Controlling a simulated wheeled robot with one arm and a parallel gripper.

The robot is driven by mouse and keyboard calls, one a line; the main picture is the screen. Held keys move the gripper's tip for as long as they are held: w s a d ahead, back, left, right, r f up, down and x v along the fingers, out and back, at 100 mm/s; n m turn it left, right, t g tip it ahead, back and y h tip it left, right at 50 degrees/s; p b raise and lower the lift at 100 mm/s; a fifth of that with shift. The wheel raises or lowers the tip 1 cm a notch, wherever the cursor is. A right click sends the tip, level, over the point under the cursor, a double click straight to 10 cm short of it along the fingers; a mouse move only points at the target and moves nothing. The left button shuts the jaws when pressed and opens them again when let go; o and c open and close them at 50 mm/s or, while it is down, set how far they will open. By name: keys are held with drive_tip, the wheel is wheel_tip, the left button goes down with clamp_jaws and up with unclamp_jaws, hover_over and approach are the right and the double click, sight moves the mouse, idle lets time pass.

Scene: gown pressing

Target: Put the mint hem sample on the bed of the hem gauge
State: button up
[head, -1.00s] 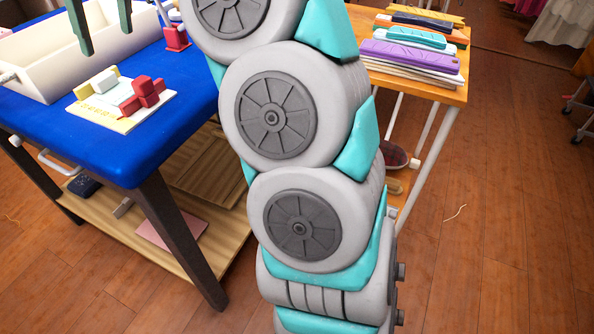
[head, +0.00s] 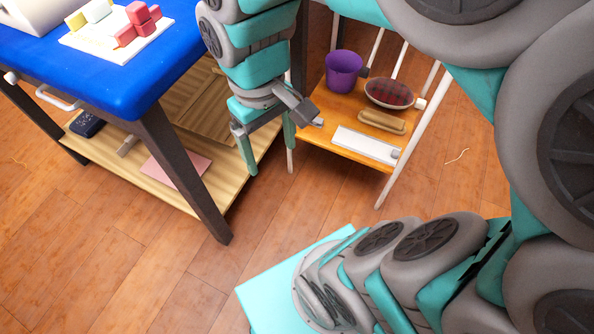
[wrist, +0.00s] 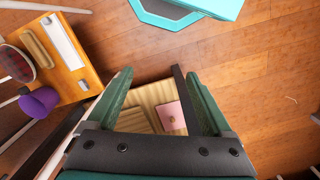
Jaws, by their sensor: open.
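My gripper (head: 268,160) is open and empty, pointing down between the blue table's right end and the small orange shelf. Its two green fingers are spread apart in the wrist view (wrist: 153,72). A pale board with red and yellow blocks (head: 125,45), which looks like the hem gauge, lies on the blue table at the upper left. Its bed cannot be made out clearly. I cannot pick out a mint hem sample in the current views. A flat pink piece (head: 176,168) lies on the table's lower wooden shelf; it also shows between the fingers in the wrist view (wrist: 172,116).
The blue table (head: 90,75) has a dark leg (head: 185,175) close to my gripper. The orange shelf (head: 335,122) holds a purple cup (head: 343,72), a plaid cushion (head: 390,93), a tan pad (head: 382,122) and a white strip (head: 365,145). Wooden floor lies open in front.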

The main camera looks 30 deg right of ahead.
drive_tip(key=s+d+f+m+g, duration=0.1)
drive_tip(key=s+f+m, duration=0.1)
drive_tip(key=s+f, duration=0.3)
drive_tip(key=shift+s+d+f, duration=0.2)
drive_tip(key=shift+s+d, duration=0.2)
drive_tip(key=shift+s, duration=0.65)
